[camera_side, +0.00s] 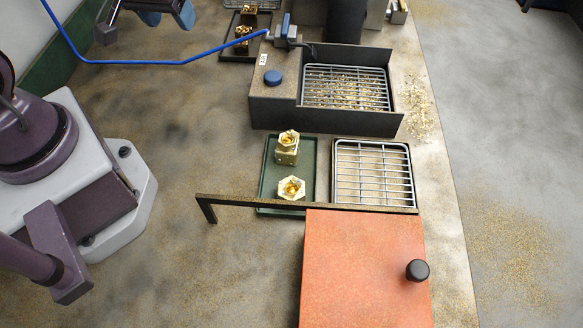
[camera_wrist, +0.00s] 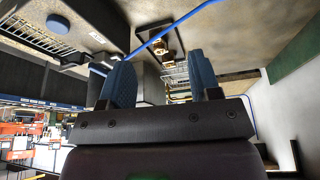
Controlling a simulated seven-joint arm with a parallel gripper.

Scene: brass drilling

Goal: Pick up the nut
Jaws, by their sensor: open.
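Two brass hex-shaped pieces sit on a green tray in the middle of the side view. The farther brass piece (camera_side: 287,148) looks like a nut on a block, and the nearer brass nut (camera_side: 291,188) shows its hole. My gripper (camera_side: 146,26) is at the top left edge of the side view, partly cut off, well away from the green tray. In the wrist view its blue fingers (camera_wrist: 163,76) stand apart with nothing between them.
A dark bin with a wire grate (camera_side: 345,88) and brass chips stands behind the green tray (camera_side: 267,178). A second wire rack (camera_side: 373,172) lies beside it. A dark bar (camera_side: 255,202) and an orange panel (camera_side: 360,265) stand in front. A blue hose (camera_side: 130,62) crosses the back.

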